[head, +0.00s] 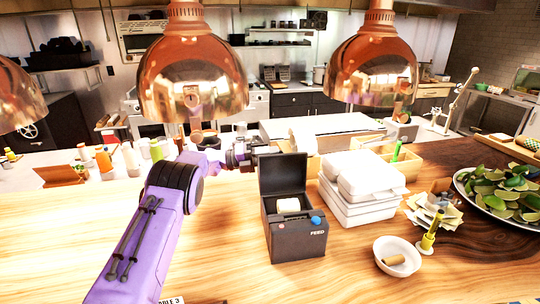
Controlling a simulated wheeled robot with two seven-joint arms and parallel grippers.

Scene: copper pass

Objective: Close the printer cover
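The dark printer (297,240) stands on the wooden counter near the middle of the head view, with a FEED label and a blue button on its front. Its cover (283,174) is raised upright at the back, and a pale paper roll (288,205) shows inside. My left gripper (262,150) is at the end of the purple arm, just behind and left of the raised cover's top edge. Its fingers are small and partly lost against the background, so I cannot tell their opening or whether they touch the cover. My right gripper is not in view.
White takeout boxes (354,190) are stacked close to the printer's right. Copper lamps (193,80) hang above.

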